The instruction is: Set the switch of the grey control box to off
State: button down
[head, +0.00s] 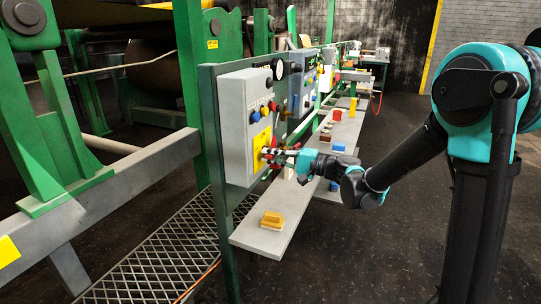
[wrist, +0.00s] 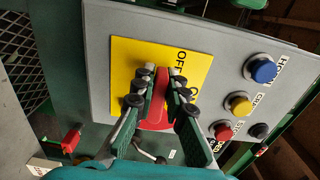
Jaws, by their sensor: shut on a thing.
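The grey control box (head: 233,118) hangs on a green post at the left of the bench in the head view. It fills much of the wrist view (wrist: 215,50). Its yellow plate (wrist: 128,60) carries a red switch (wrist: 155,121) and the word OFF near the switch's upper end. A second label beside it is mostly hidden by a finger. My gripper (wrist: 162,76) has its fingers on both sides of the red switch handle and is shut on it. In the head view my gripper (head: 270,157) is at the yellow plate. The exact switch angle is partly hidden.
Blue (wrist: 262,70), yellow (wrist: 238,104) and red (wrist: 222,131) buttons sit beside the plate. A shelf (head: 262,238) below holds a yellow-orange block (head: 272,220) and other small items. Green machine frames stand at the left.

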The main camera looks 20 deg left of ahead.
jog(key=shift+n, duration=0.3)
jog(key=c, duration=1.5)
grip_release()
jog(key=shift+c, duration=0.2)
jog(key=shift+d, duration=0.1)
jog(key=s+d, duration=0.1)
jog(key=d, duration=1.1)
jog(key=shift+a, duration=0.1)
jog(key=s+d+f+t+h, duration=0.1)
jog(key=s+d+f+h, duration=0.35)
jog(key=d+f, duration=0.35)
jog(key=s+d+f+t+h, duration=0.1)
jog(key=s+d+f+h, duration=0.2)
jog(key=d+f+h, duration=0.35)
jog(key=s+d+f+h, duration=0.3)
jog(key=d+f, duration=0.1)
jog(key=d, duration=0.5)
jog(key=s+d+f+h, duration=0.4)
jog(key=d, duration=0.6)
jog(key=shift+d+n+t, duration=0.15)
jog(key=shift+n+t, duration=0.15)
